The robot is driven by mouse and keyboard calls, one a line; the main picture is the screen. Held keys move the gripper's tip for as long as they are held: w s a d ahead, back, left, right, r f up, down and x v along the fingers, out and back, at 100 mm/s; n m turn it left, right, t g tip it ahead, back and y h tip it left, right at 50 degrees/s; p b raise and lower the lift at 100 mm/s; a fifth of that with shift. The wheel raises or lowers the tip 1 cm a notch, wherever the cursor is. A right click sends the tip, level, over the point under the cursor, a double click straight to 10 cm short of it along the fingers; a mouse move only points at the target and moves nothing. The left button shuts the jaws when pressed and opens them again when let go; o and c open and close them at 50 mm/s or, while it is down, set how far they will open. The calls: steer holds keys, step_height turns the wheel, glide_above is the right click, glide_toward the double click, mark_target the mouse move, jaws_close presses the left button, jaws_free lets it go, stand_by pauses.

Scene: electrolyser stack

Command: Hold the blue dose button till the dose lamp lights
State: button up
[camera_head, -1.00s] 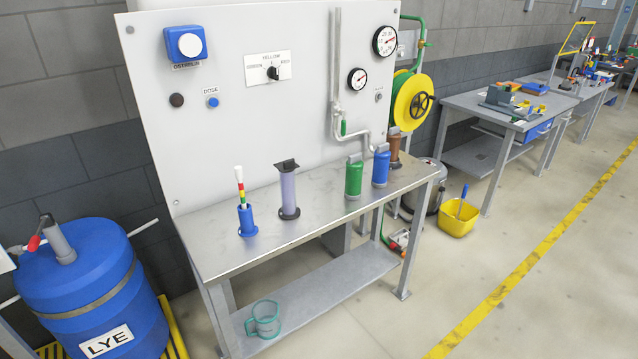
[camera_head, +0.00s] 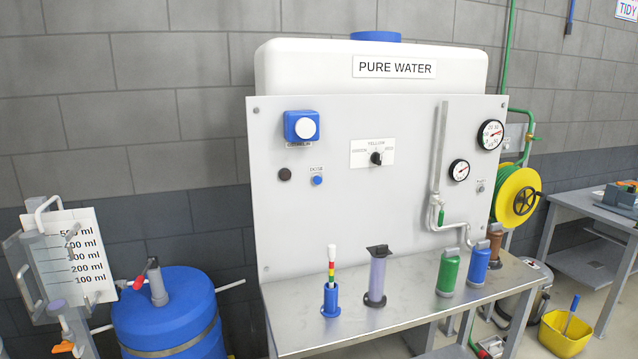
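The blue dose button (camera_head: 317,180) is on the grey upright panel (camera_head: 400,120), under a small label that appears to read DOSE. A dark round lamp (camera_head: 284,174), unlit, sits just left of the button; I cannot tell for sure that it is the dose lamp. Above them is a blue box with a white round face (camera_head: 302,126). Nothing touches the button. My gripper is not in view.
A steel bench (camera_head: 400,308) in front of the panel bears a blue holder with a striped stick (camera_head: 331,298), a purple cylinder (camera_head: 377,278), and green (camera_head: 449,273) and blue (camera_head: 478,268) bottles. A blue drum (camera_head: 170,315) and measuring board (camera_head: 75,255) stand left.

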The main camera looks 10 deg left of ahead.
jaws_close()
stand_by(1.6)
